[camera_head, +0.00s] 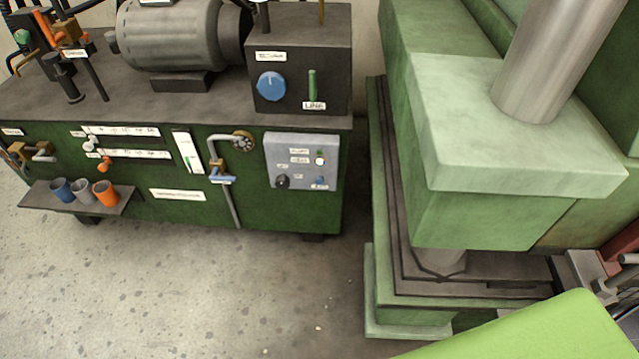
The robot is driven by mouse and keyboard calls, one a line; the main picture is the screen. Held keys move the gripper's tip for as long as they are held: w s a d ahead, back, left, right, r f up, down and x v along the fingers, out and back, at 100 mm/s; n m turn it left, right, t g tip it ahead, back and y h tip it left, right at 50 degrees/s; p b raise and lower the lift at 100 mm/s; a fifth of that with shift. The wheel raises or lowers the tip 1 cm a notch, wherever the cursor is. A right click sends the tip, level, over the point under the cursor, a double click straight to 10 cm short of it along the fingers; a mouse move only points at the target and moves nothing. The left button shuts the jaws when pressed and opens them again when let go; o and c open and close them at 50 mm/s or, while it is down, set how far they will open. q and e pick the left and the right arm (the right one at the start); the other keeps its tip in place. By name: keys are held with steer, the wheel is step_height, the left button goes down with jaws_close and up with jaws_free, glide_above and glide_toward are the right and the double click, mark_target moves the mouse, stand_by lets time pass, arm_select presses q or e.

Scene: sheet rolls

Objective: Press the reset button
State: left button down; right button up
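A light grey control panel (297,151) is on the front of the green machine cabinet. It has a pale round button or lamp (320,161) at the upper right, a black knob (282,182) at the lower left and a small blue button (320,180) at the lower right. Small white labels sit beside them, too blurred to read, so I cannot tell which one is marked reset. Neither of my grippers is in view.
A motor (172,35) and a dark box with a blue dial (271,86) stand on the cabinet. A shelf (120,205) with blue, grey and orange cups juts out at left. A large green press (510,150) stands at right. The concrete floor (200,290) before the cabinet is clear.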

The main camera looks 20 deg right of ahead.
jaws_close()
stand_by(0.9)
